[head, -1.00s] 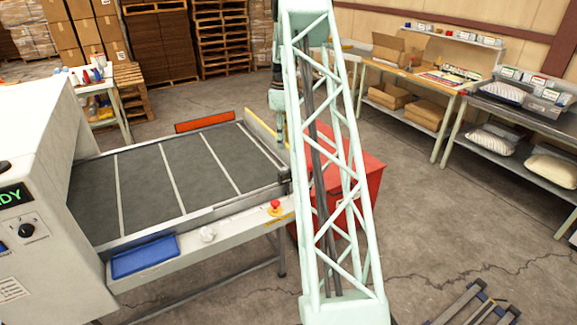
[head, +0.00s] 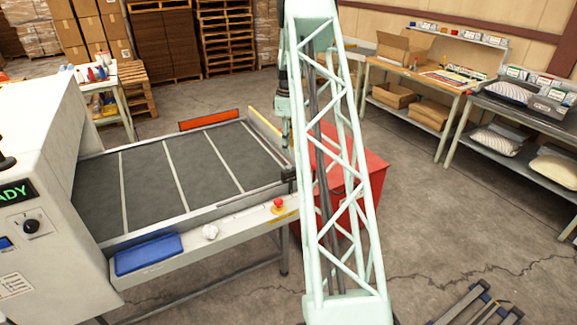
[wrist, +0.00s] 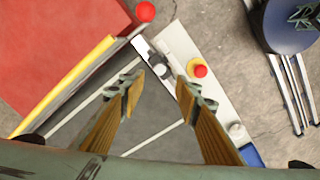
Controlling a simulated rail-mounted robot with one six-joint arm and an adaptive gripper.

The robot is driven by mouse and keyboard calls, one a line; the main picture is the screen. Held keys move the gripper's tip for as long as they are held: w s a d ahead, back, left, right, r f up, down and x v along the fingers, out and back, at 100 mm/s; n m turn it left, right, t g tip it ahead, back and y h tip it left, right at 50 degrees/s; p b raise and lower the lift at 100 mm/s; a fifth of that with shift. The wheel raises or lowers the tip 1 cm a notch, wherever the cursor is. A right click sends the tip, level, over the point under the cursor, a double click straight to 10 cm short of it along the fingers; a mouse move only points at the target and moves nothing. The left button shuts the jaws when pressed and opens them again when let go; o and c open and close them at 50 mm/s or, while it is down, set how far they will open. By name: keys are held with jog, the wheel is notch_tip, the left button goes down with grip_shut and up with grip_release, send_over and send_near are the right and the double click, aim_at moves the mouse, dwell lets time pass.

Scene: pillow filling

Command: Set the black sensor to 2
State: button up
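A black sensor (head: 289,174) appears to be the small dark block at the near right corner of the conveyor, partly behind my lattice arm. In the wrist view a dark block (wrist: 150,58) with a grey knob stands at that corner, beyond my fingertips. Its markings are too small to read. My gripper (wrist: 164,88) points down over the conveyor end, with its two tan fingers apart and nothing between them. In the head view my wrist hangs just left of the lattice and my fingertips cannot be made out.
A red emergency button (head: 278,204) and a white knob (head: 210,232) sit on the conveyor's side rail, with a blue tray (head: 150,254) further left. A red cabinet (head: 372,172) stands right of the conveyor. The machine panel has a black dial (head: 31,227). The belt is empty.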

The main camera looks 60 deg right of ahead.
aim_at(288, 166)
notch_tip(288, 166, down, 11)
jog(key=shift+r+b, duration=0.15)
jog(key=shift+b, duration=0.2)
jog(key=shift+c, duration=0.4)
grip_shut()
